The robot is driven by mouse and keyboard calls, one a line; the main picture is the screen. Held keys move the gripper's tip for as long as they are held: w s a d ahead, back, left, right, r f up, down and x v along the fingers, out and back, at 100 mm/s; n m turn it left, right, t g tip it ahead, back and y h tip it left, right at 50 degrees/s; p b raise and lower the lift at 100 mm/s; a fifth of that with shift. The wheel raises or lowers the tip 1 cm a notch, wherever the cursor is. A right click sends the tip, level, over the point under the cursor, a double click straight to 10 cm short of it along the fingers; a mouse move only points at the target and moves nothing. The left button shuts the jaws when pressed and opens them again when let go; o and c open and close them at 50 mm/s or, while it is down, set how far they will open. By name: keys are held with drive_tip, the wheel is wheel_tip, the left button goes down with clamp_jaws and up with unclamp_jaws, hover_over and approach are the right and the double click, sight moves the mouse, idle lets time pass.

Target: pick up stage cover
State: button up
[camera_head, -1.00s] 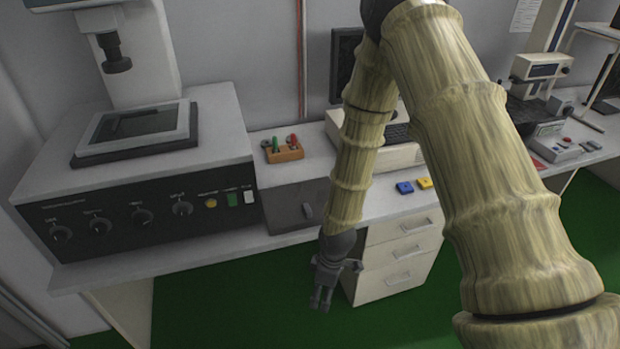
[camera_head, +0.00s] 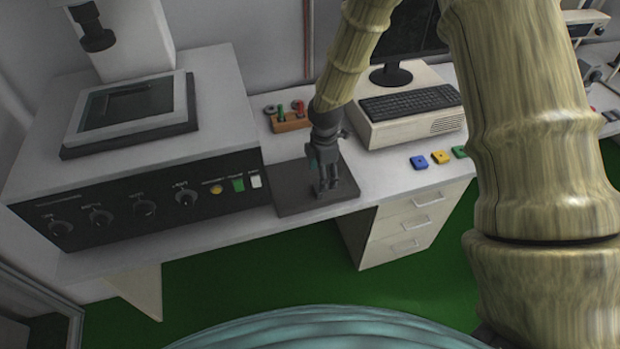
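A flat dark grey plate (camera_head: 293,198), which looks like the stage cover, lies on the white bench by the front edge, right of the large machine. My gripper (camera_head: 326,190) points down over the right half of this plate. Its fingers hide the spot where a small upright handle shows in the earlier view. The fingertips are at or just above the plate. I cannot tell whether they touch the handle or are closed on it.
The machine (camera_head: 140,210) with knobs stands close left of the plate. Behind are a small wooden holder (camera_head: 293,126) with coloured items and a beige computer with keyboard (camera_head: 410,103). Green floor (camera_head: 240,270) is below.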

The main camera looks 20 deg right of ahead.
sight(317, 188)
drive_tip(key=shift+s+a+f, duration=0.15)
drive_tip(key=shift+f, duration=0.3)
drive_tip(key=shift+w+a+f+p, duration=0.1)
drive_tip(key=shift+a+f+p, duration=0.2)
drive_tip(key=shift+f+p, duration=0.4)
drive_tip(key=shift+w+a+f+p, duration=0.1)
drive_tip(key=shift+a+f+p, duration=0.25)
drive_tip(key=shift+f, duration=0.55)
drive_tip(key=shift+d+f, duration=0.1)
drive_tip(key=shift+f, duration=0.9)
drive_tip(key=c, duration=1.2)
